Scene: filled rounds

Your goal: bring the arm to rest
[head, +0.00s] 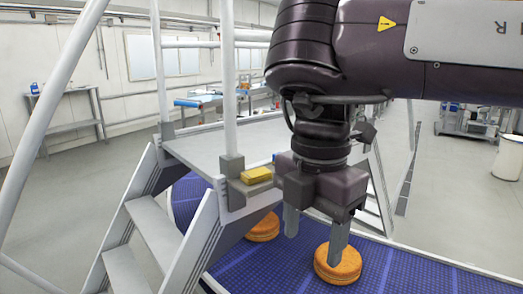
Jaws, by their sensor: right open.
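My right arm, dark purple, comes in from the upper right, and its right gripper (314,243) points down over a blue conveyor belt. Its two grey fingers are apart, so it is open with nothing between them. One finger's tip overlaps an orange-brown filled round (346,264) in the picture; I cannot tell whether it touches it. My left gripper is not in view.
The blue conveyor belt (262,272) runs beneath the gripper. Grey metal stairs with a platform (205,150) and railings stand close on the left. A yellow block (256,175) sits at the platform edge. A white bin (508,158) stands far right, with open floor before it.

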